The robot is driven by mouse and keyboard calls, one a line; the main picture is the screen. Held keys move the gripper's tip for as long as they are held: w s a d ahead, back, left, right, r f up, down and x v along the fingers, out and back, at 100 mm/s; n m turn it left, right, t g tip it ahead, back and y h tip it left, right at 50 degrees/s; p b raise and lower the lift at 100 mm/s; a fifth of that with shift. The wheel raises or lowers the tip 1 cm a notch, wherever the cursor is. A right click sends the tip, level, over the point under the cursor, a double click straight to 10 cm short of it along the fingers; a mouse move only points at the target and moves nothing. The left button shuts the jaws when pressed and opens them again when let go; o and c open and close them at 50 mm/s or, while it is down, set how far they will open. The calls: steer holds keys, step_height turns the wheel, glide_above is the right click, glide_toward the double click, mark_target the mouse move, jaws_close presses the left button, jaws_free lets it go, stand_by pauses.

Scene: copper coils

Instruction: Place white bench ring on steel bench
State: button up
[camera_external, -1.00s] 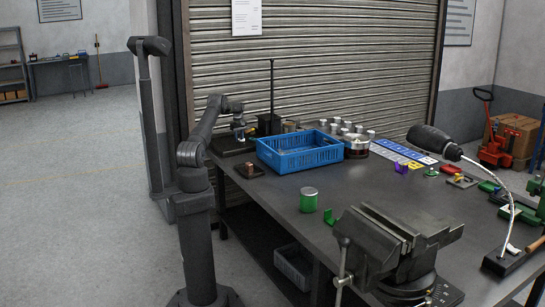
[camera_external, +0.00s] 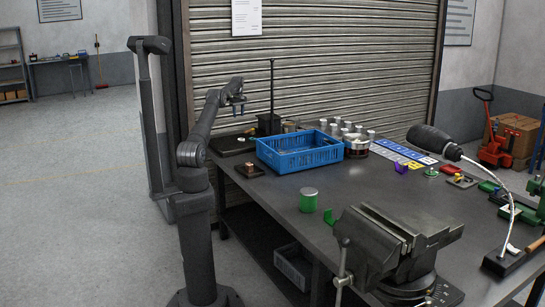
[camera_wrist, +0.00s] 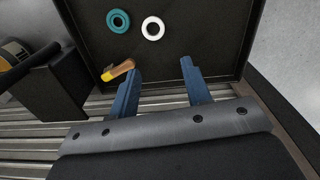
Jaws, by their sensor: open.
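The white ring (camera_wrist: 153,28) lies flat in a dark tray (camera_wrist: 215,35) in the wrist view, next to a teal ring (camera_wrist: 118,21). In the outside view the dark tray (camera_external: 228,147) sits at the bench's far left corner; the rings are too small to make out there. My gripper (camera_wrist: 160,66) is open and empty, its two blue fingers apart with the tray below. In the outside view my gripper (camera_external: 238,98) hangs well above the tray. The steel bench (camera_external: 285,205) is a dark grey top with bare areas around its items.
A brown and yellow piece (camera_wrist: 118,71) shows beside my left finger. A blue crate (camera_external: 300,152) stands right of the tray. A black post (camera_external: 272,95) rises behind. A green can (camera_external: 309,200) and a vise (camera_external: 390,250) stand nearer the front. The bench between crate and can is clear.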

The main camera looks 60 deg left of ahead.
steer(key=o, duration=0.5)
steer(key=shift+r, duration=0.15)
steer(key=shift+c, duration=0.2)
steer(key=s+d+f+m+t+y, duration=0.1)
steer(key=s+d+m+t+y, duration=0.1)
steer(key=d+m+y, duration=0.3)
steer(key=shift+m+h, duration=0.5)
steer(key=shift+m, duration=0.2)
steer(key=x, duration=0.4)
steer(key=d+x, duration=0.1)
steer(key=x, duration=0.6)
steer(key=shift+w+f, duration=0.2)
steer(key=shift+f, duration=0.35)
steer(key=shift+d+x, duration=0.15)
steer(key=shift+x, duration=1.15)
steer(key=shift+d+x, duration=0.15)
steer(key=shift+x, duration=1.15)
